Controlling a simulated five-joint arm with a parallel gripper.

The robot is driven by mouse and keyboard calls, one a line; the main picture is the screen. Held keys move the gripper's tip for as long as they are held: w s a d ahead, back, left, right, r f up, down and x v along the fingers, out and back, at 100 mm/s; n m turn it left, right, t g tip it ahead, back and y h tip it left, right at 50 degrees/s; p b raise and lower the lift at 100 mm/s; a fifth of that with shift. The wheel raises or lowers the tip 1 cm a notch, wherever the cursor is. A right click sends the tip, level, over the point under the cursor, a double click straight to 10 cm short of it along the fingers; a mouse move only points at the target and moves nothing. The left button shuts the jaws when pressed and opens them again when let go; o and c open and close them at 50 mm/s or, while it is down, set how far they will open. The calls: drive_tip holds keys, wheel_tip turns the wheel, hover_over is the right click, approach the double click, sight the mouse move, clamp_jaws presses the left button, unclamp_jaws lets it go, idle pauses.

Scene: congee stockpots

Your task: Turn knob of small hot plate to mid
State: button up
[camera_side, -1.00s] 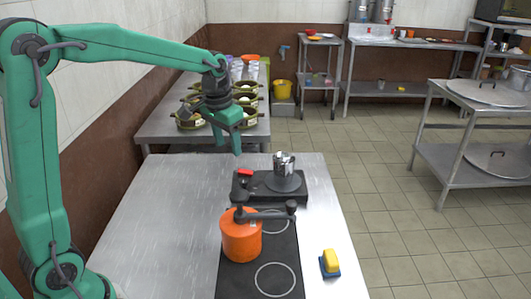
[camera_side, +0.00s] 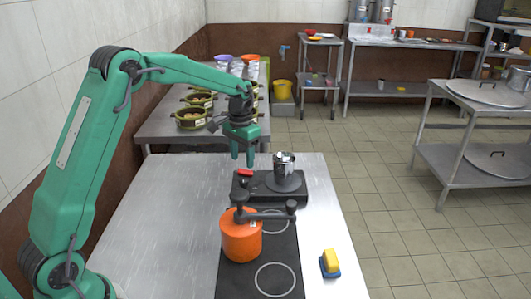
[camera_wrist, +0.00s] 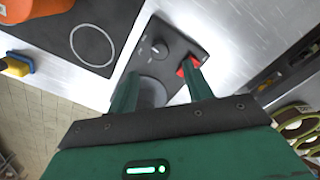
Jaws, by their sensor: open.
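The small hot plate (camera_side: 316,192) is a black slab on the steel table, with a metal pot (camera_side: 284,172) on its round plate. In the wrist view the hot plate (camera_wrist: 185,43) shows a dark round knob (camera_wrist: 159,48) with a pale pointer line; its printed marks are too small to read. In the side view I cannot make out the knob clearly. My gripper (camera_side: 242,162) is open and empty, pointing down above the hot plate's far left corner. In the wrist view its fingers (camera_wrist: 158,84) straddle part of the plate, apart from the knob.
A red object (camera_side: 245,172) lies at the hot plate's back left, close to one fingertip. A black cooktop (camera_side: 275,279) bears an orange pot (camera_side: 241,240) with a dark arm across it. A yellow-and-blue sponge (camera_side: 330,262) lies at right. The table's left is clear.

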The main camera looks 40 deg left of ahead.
sight(243, 179)
drive_tip(key=shift+f, duration=3.85)
drive_tip(key=shift+c, duration=0.3)
drive_tip(key=c, duration=0.9)
drive_tip(key=shift+n, duration=0.4)
drive_tip(key=n, duration=0.8)
drive_tip(key=shift+r, duration=0.1)
